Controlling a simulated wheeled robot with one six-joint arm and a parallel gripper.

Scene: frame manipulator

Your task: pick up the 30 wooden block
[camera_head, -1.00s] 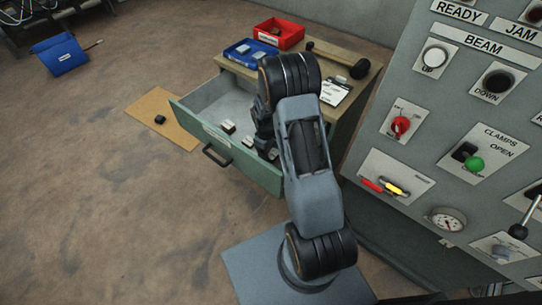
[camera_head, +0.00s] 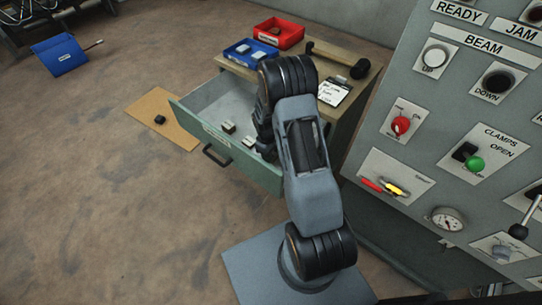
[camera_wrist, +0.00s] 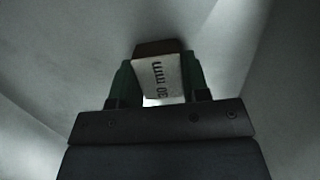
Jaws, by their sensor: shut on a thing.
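In the wrist view a block (camera_wrist: 159,80) with a white face marked "30 mm" and a brown wooden edge sits between the green fingers of my gripper (camera_wrist: 158,88). The gripper is shut on it, with a finger against each side. In the head view my arm hides the gripper and the block. The arm reaches down at the right part of the open drawer (camera_head: 205,104). Two other small pale-topped blocks lie in the drawer, one (camera_head: 228,126) further left and one (camera_head: 249,141) near the front wall.
On the cabinet top stand a blue bin (camera_head: 236,56), a red bin (camera_head: 293,34), a mallet (camera_head: 335,57) and a clipboard (camera_head: 334,92). A grey control panel (camera_head: 440,130) rises close on the right. A brown mat (camera_head: 175,133) with a dark object lies on the floor at left.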

